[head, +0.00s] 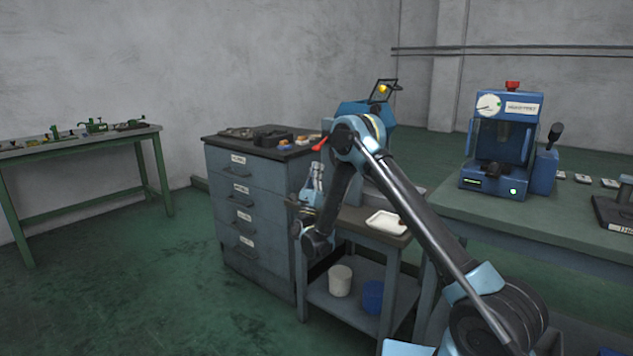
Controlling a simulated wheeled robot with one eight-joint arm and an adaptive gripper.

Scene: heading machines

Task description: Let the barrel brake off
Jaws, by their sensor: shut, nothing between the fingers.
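A blue machine (378,113) stands behind my arm, with a yellow round part and a dark framed piece on top. A red-tipped lever (320,145) sticks out at its left, above the workbench; I cannot tell whether it is the barrel brake. My arm hides much of the machine and where the lever joins it. My gripper (316,170) points up just below the red lever, apart from it in the picture. Its fingers look closed and empty.
A grey drawer cabinet (240,205) with small parts on top stands left of my gripper. A low bench holds a white tray (386,223), with a white bucket (340,281) and blue bucket (373,296) below. A blue press (500,140) stands right.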

